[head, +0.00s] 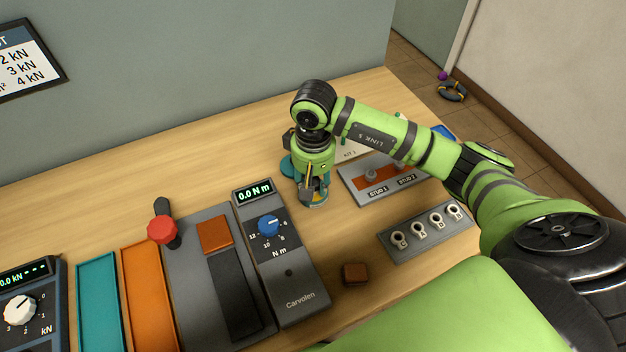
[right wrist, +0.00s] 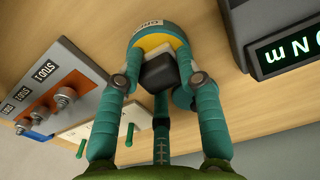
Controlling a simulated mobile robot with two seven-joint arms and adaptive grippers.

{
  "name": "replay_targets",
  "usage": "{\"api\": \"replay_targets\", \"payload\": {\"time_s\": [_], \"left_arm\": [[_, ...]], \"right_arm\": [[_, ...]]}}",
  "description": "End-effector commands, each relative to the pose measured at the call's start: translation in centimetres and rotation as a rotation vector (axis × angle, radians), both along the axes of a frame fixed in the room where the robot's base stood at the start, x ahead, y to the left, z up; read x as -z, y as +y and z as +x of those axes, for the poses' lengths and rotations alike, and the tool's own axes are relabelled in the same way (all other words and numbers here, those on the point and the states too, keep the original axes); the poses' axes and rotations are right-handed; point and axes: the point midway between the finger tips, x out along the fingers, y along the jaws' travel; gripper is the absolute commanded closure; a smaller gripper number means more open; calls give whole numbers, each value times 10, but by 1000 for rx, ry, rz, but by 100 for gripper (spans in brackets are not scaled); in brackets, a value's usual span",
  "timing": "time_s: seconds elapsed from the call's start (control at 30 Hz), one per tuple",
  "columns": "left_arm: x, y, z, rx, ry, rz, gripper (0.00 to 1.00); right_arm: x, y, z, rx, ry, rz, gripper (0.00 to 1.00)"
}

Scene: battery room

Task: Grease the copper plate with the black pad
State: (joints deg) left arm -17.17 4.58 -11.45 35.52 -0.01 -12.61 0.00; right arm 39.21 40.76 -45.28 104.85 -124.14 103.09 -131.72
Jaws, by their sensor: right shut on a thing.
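My right gripper (head: 316,192) points down over a small round teal tin (head: 318,203) on the table. In the right wrist view its teal fingers (right wrist: 158,82) are shut on the black pad (right wrist: 158,70). Below the pad is the tin (right wrist: 182,30) with yellow grease (right wrist: 150,43) inside. The pad overlaps the grease; I cannot tell whether it touches. A copper plate (head: 363,184) with two studs lies on a grey block to the right of the gripper. It also shows in the right wrist view (right wrist: 42,110). My left gripper is out of view.
A torque unit (head: 290,250) with a blue knob stands left of the tin. Further left is a grey press block (head: 190,270) with a copper-coloured square. A lug holder (head: 425,237) and a small brown block (head: 355,273) lie nearer. The table behind the torque unit is clear.

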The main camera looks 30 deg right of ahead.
Motion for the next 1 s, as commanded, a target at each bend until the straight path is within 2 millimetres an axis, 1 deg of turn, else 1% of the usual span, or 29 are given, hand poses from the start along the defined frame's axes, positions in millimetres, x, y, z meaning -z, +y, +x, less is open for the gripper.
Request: {"api": "replay_targets", "payload": {"time_s": [0.07,0.8,1.0], "left_arm": [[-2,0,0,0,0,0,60],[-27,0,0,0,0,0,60],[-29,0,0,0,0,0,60]], "right_arm": [[-1,0,-2,-2,9,-1,90],[-63,0,0,-1,1,-1,90],[-69,0,-1,0,2,-1,90]]}}
